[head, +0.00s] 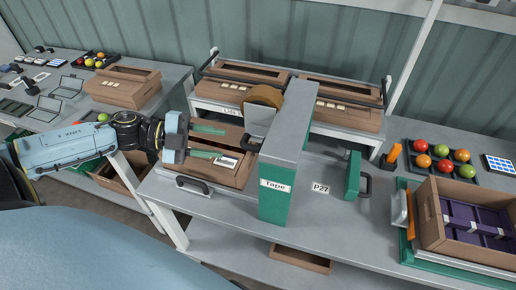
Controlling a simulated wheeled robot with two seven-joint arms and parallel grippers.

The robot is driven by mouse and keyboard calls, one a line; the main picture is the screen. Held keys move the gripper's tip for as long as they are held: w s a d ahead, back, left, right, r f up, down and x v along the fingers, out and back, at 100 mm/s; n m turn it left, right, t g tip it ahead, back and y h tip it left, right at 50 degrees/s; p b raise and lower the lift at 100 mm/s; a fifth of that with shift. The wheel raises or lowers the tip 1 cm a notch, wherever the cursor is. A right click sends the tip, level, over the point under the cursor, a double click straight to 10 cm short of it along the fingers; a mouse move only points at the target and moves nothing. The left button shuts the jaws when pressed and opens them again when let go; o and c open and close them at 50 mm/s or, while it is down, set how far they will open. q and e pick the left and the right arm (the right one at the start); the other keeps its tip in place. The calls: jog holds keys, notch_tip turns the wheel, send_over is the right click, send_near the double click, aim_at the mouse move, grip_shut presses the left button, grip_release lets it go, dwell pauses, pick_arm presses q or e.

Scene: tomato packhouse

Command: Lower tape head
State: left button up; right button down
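The tape machine (277,185) is a grey-topped green column marked "Tape" in the middle of the table. A brown tape roll (267,96) sits at its upper left, above a pale grey part (258,121). An open cardboard box (233,177) lies left of the column. A green block with a black handle (354,175) stands to the column's right, beside the "P27" label. My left gripper (222,143) reaches in from the left over the box, its two green fingers apart with nothing visible between them. It is left of the column and apart from it. My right gripper is out of view.
A rack with flat cartons (343,117) stands behind the column. At right are a tray of tomatoes (470,178) and a carton with purple inserts (430,222). A black handle (194,184) is at the table's front left. Another table (163,82) stands at left.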

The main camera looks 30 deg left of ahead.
aim_at(258, 149)
pick_arm(q)
jog(key=x, duration=1.1)
grip_shut()
